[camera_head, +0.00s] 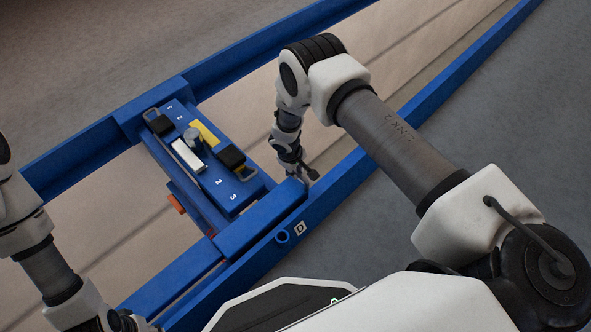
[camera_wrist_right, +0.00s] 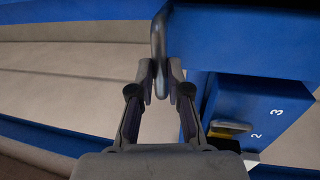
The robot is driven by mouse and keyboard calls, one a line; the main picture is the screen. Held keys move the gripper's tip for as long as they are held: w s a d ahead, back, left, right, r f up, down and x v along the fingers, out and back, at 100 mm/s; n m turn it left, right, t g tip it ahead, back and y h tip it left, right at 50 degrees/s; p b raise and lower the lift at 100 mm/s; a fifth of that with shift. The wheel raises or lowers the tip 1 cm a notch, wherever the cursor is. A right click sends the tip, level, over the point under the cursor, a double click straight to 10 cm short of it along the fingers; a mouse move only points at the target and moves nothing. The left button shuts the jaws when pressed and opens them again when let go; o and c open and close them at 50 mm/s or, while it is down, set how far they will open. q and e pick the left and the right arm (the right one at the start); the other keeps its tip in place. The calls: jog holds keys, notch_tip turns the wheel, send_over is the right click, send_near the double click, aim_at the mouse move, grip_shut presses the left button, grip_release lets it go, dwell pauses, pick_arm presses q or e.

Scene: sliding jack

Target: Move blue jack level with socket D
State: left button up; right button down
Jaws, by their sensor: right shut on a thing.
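The blue jack (camera_head: 218,205) is a blue carriage spanning two blue rails, with a numbered top panel. In the right wrist view its blue body (camera_wrist_right: 245,40) fills the upper right. My right gripper (camera_head: 308,173) is at the jack's near right end; in the right wrist view the gripper (camera_wrist_right: 161,85) is shut on a grey metal handle (camera_wrist_right: 158,38). Socket D (camera_head: 283,237) is a round blue fitting on the near rail beside a white "D" label (camera_head: 300,228), close to the jack's near end. My left gripper (camera_head: 128,321) is only partly in view at the lower left, its jaws unclear.
The near rail (camera_head: 400,125) and far rail (camera_head: 85,155) run diagonally, with pale boards between them. The panel carries a yellow block (camera_head: 205,133), a white block (camera_head: 187,154) and black clamps. An orange piece (camera_head: 175,203) sits on the jack's left side.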

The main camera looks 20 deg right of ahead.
jog(key=shift+a, duration=0.1)
dwell(0.3)
jog(key=c, duration=1.1)
grip_release()
jog(key=shift+c, duration=0.2)
notch_tip(320, 180, up, 12)
jog(key=a, duration=0.2)
jog(key=shift+s+a, duration=0.15)
jog(key=shift+s, duration=0.25)
jog(key=shift+f, duration=0.15)
